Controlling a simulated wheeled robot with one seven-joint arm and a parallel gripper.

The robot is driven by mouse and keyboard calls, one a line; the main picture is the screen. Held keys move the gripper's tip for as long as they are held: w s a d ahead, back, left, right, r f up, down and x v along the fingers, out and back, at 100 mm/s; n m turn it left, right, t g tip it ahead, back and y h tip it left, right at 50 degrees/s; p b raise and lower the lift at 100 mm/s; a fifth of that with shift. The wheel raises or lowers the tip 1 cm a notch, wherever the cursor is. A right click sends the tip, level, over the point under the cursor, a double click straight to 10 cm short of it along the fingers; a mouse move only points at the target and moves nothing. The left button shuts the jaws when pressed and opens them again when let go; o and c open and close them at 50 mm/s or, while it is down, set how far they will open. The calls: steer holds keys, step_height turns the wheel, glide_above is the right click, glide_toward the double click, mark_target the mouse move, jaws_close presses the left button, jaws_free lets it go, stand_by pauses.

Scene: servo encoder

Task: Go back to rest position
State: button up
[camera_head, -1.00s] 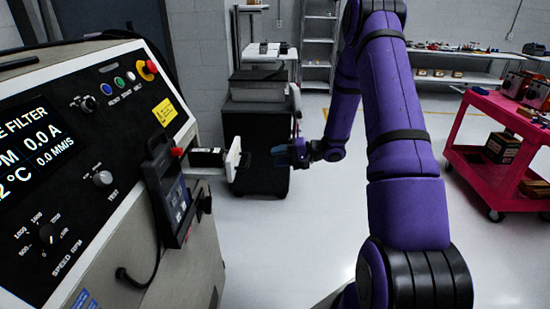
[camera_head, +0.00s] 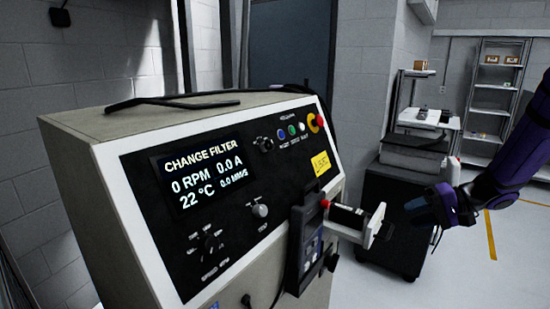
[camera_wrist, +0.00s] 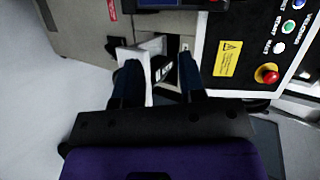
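My gripper (camera_head: 416,207) is at the right in the head view, to the right of the machine and apart from it. In the wrist view my gripper (camera_wrist: 158,72) has its two dark fingers spread, with no object held between them. The white plate (camera_wrist: 153,47) also shows in the wrist view, partly behind the fingers. The test machine (camera_head: 110,190) has a lit screen (camera_head: 203,178) reading "CHANGE FILTER", 0 RPM, 0.0 A.
A handheld device (camera_head: 303,250) hangs on the machine's front right, with a cable below. A dark cabinet (camera_head: 392,225) stands behind the motor. A metal shelf (camera_head: 497,85) stands at the back. Light floor (camera_head: 475,275) is open at the lower right.

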steer(key=s+a+r+n+h, duration=0.1)
steer(key=s+r+h, duration=0.3)
steer(key=s, duration=0.5)
steer(key=s+a+r+n+t+h, duration=0.1)
steer(key=s+a+r+h, duration=0.1)
steer(key=s+r+h, duration=0.2)
steer(key=s+a+r+n+t+h, duration=0.1)
steer(key=s+r+h, duration=0.2)
steer(key=s+r, duration=0.5)
steer(key=s, duration=0.6)
steer(key=shift+a+r+h, duration=0.3)
steer(key=shift+a+h, duration=0.1)
